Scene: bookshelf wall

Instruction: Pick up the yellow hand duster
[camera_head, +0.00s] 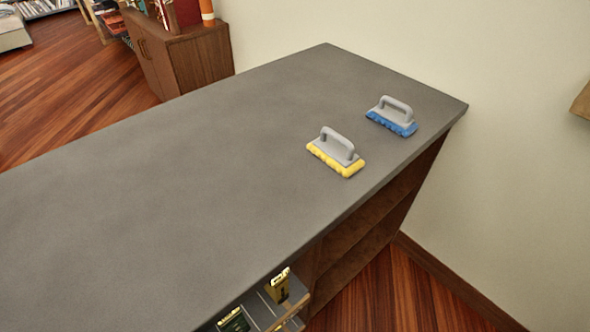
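The yellow hand duster (337,153) lies on the grey top of a low shelf unit, towards its right end and close to the front edge. It has a grey back with a raised grey handle and a yellow pad underneath. Its handle faces up and nothing touches it. My gripper is not in view.
A blue hand duster (392,117) of the same shape lies behind and to the right of the yellow one, apart from it. The grey top (170,190) is otherwise bare. A pale wall stands behind it. Open shelves below hold some books (278,286). A wooden cabinet (180,57) stands beyond.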

